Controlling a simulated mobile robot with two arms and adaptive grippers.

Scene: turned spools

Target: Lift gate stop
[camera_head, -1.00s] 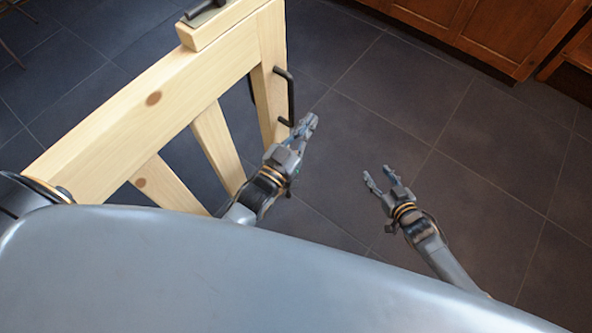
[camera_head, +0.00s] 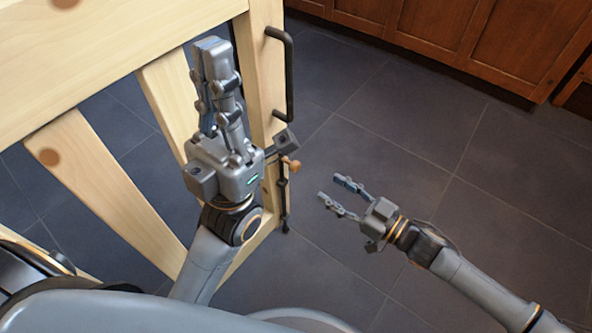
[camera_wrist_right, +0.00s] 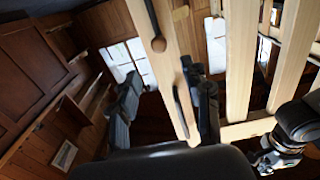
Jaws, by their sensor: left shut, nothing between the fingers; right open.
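The gate (camera_head: 120,50) is pale wood and fills the left of the head view. The gate stop appears to be the dark vertical rod (camera_head: 284,205) low on its end post, with a small wooden knob (camera_head: 291,164) near its top. My left gripper (camera_head: 214,48) is shut and empty, raised in front of the gate and hiding part of the end post. My right gripper (camera_head: 333,189) is open and empty, to the right of the rod and apart from it. In the right wrist view, its fingers (camera_wrist_right: 165,100) show with the pale post (camera_wrist_right: 172,75) beyond them.
A black pull handle (camera_head: 288,75) stands out from the upper end post. Wooden cabinets (camera_head: 450,40) line the back right. Dark tiled floor (camera_head: 400,130) lies clear between gate and cabinets.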

